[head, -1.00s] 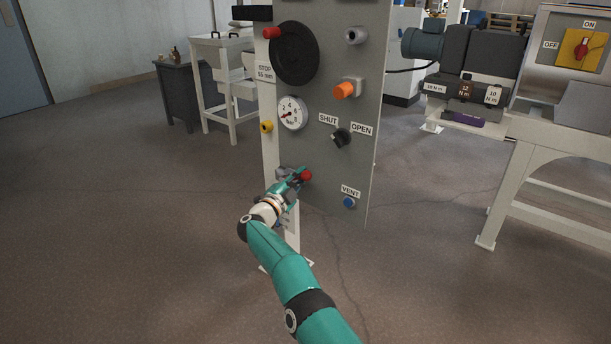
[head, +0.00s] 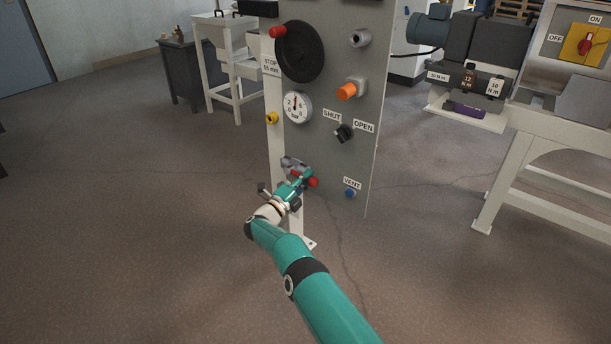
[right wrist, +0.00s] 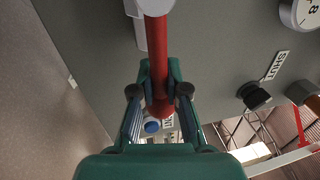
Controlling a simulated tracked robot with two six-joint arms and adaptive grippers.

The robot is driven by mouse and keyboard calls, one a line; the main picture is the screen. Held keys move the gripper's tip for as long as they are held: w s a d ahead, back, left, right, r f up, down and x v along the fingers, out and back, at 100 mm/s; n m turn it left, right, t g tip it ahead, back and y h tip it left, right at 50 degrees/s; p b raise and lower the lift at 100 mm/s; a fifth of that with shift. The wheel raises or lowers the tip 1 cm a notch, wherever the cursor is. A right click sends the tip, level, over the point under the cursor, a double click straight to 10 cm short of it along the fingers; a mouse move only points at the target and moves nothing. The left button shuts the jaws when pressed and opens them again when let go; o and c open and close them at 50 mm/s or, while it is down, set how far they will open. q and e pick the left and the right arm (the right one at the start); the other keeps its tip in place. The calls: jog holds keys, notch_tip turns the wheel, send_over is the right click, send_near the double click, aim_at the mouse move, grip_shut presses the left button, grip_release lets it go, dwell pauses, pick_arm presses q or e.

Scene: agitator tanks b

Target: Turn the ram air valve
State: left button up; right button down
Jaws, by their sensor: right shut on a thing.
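The ram air valve sits low on the left side of the grey upright panel (head: 322,85). Its grey body (head: 290,163) shows just above my right gripper (head: 302,181). Its red lever (head: 314,182) sticks out past the fingers. In the right wrist view the red lever (right wrist: 155,40) runs down from the top between the two fingers. My right gripper (right wrist: 159,95) is shut on it there. The lever's own label is hidden or too small to read. My left gripper is not in view.
Close by on the panel are a round gauge (head: 296,107), a black SHUT/OPEN knob (head: 344,133), a blue VENT button (head: 350,193) and an orange knob (head: 347,91). A white bench (head: 545,135) stands at right. The floor in front is clear.

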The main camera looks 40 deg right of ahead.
jog(key=shift+w+a, duration=0.25)
jog(key=c, duration=1.2)
grip_release()
jog(key=shift+f, duration=0.15)
jog(key=shift+o, duration=0.2)
jog(key=shift+s+d, duration=0.1)
jog(key=shift+s, duration=0.1)
jog(key=v, duration=1.2)
jog(key=shift+f, duration=0.1)
